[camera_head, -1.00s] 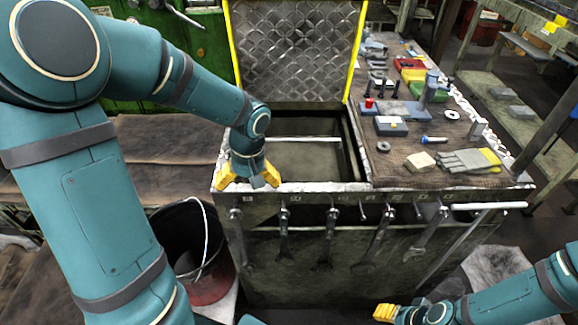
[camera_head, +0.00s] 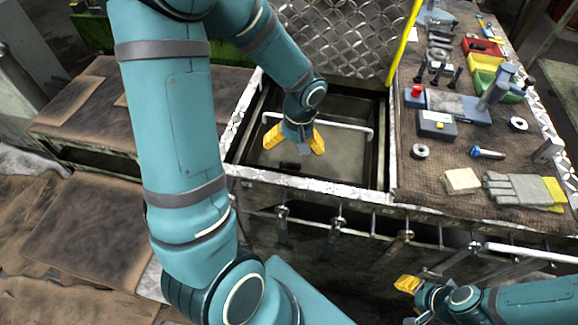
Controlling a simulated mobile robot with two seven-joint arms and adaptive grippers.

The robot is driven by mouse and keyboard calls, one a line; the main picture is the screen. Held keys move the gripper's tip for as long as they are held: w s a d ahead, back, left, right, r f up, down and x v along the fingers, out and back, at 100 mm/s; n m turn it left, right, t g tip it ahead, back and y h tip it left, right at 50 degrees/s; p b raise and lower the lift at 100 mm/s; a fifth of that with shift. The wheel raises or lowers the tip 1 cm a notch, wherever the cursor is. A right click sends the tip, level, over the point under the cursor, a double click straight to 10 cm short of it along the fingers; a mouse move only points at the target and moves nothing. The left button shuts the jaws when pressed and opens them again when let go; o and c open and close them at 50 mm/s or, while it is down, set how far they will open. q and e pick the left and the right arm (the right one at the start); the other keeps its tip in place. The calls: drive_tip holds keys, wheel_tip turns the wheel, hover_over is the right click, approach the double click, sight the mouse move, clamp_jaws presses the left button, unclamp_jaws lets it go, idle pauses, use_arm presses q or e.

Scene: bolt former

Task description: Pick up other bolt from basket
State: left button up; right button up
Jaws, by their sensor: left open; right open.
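My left gripper (camera_head: 293,146) is open, its yellow fingers spread, over the open bin (camera_head: 347,165) sunk into the workbench. A small dark piece (camera_head: 290,166) lies on the bin floor just below and in front of the fingers; it may be a bolt, but it is too small to tell. It looks apart from the fingers. No basket can be clearly made out. My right gripper (camera_head: 408,286) is open and empty, low in front of the bench at the lower right.
A white bar (camera_head: 345,128) crosses the bin. A raised tread-plate lid (camera_head: 345,40) stands behind it. On the mat to the right are upright dark bolts (camera_head: 437,74), a blue-headed bolt (camera_head: 487,153), gloves (camera_head: 520,190) and coloured trays (camera_head: 487,62). Wrenches hang along the bench front.

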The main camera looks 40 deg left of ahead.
sight(290, 163)
use_arm(q)
drive_tip(key=shift+s+a+f+b, duration=0.15)
drive_tip(key=shift+f+b, duration=0.3)
drive_tip(key=shift+f, duration=1.25)
drive_tip(key=shift+s+a+f+b, duration=0.1)
drive_tip(key=shift+f+b, duration=0.3)
drive_tip(key=shift+f, duration=1.25)
drive_tip(key=shift+r, duration=0.1)
drive_tip(key=c, duration=1.3)
